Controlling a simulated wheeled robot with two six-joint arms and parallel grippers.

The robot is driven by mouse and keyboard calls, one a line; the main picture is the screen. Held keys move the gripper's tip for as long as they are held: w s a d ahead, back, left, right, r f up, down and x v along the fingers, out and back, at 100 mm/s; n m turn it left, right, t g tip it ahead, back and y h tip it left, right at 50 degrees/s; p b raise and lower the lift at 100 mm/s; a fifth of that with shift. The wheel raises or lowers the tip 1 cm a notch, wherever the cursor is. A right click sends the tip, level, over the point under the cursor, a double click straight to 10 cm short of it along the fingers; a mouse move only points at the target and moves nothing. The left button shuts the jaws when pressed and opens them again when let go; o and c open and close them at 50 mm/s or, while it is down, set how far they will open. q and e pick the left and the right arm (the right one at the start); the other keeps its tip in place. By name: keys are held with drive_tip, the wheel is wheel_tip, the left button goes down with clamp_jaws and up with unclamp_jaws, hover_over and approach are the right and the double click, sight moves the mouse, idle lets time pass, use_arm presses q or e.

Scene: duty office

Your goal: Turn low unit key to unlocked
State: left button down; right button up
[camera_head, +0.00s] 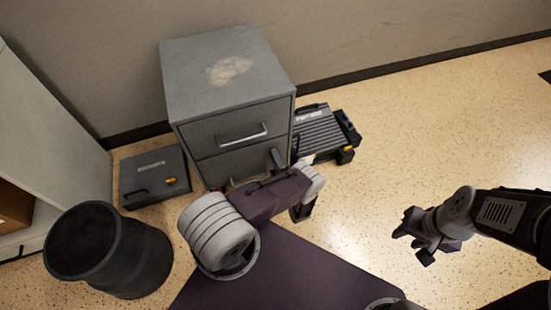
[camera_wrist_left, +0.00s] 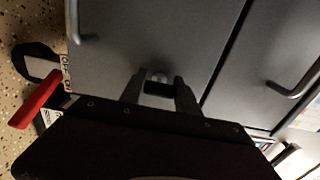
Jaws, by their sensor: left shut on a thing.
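The low unit, a grey two-drawer cabinet (camera_head: 222,95), stands against the wall, its drawers shut. In the left wrist view my left gripper (camera_wrist_left: 159,86) is at the front of a drawer (camera_wrist_left: 135,45), its fingers closed around a small grey piece (camera_wrist_left: 158,76), which looks like the key; its turn angle cannot be read. In the head view my left arm hides the gripper tips and the key. My right gripper (camera_head: 415,236) hangs open and empty over bare floor at the right.
A dark bin (camera_head: 75,245) and a low grey box (camera_head: 135,192) stand left of the cabinet. A ribbed black case (camera_head: 320,128) lies at its right. The wrist view shows a red lever (camera_wrist_left: 38,100) beside an OFF/ON label (camera_wrist_left: 66,73). Floor at right is clear.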

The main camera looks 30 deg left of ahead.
use_arm(q)
drive_tip(key=c, duration=0.9)
unclamp_jaws()
drive_tip(key=shift+s+d, duration=0.2)
drive_tip(key=shift+d, duration=0.1)
drive_tip(key=p+v, duration=0.2)
drive_tip(key=v, duration=0.6)
drive_tip(key=shift+s+d+p, duration=0.1)
drive_tip(key=shift+s+p, duration=0.1)
drive_tip(key=shift+p, duration=0.15)
